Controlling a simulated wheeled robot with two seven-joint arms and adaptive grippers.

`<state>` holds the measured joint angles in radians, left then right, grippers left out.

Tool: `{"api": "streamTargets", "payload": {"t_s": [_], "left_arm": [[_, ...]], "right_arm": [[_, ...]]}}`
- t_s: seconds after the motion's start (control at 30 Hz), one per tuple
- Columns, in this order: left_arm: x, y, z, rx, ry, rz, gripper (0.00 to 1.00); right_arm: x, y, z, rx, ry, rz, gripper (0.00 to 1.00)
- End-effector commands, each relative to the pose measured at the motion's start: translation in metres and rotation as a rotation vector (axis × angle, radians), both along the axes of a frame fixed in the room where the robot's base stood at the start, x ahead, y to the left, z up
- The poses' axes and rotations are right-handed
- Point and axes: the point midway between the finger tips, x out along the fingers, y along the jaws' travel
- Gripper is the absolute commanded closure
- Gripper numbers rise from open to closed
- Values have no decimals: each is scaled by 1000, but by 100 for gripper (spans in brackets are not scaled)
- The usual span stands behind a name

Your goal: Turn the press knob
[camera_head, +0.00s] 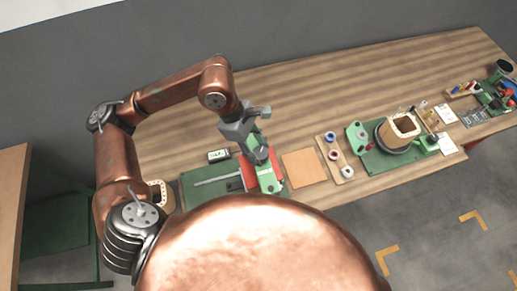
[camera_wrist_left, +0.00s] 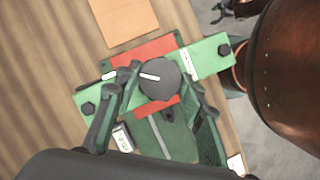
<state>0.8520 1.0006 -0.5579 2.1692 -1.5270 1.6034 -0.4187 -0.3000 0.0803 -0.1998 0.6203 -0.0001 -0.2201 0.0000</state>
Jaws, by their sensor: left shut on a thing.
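The press knob (camera_wrist_left: 158,78) is a dark round dial with a white mark, in the left wrist view. It sits over the green press bar (camera_wrist_left: 212,57) and a red plate (camera_wrist_left: 143,48). My left gripper (camera_wrist_left: 161,86) has its two fingers on either side of the knob and is shut on it. In the head view my left gripper (camera_head: 259,155) is over the green and red press (camera_head: 266,180), and its fingers hide most of the knob. A small dark claw shape at the top of the wrist view may be my right gripper (camera_wrist_left: 234,9); its fingers are unclear.
A brown square sheet (camera_head: 303,167) lies right of the press. A small white-faced box (camera_head: 218,155) stands behind the press. The table's back is clear.

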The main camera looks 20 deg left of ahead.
Motion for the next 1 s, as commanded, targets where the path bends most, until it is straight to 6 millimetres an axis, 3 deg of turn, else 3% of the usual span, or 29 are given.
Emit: {"api": "streamTargets", "payload": {"t_s": [0.6, 1.0], "left_arm": [[-2, 0, 0, 0, -4, 391, 88], [-2, -1, 1, -1, -2, 505, 88]], "right_arm": [[-5, 1, -20, 1, 7, 0, 46], [-5, 1, -23, 1, 9, 0, 46]]}}
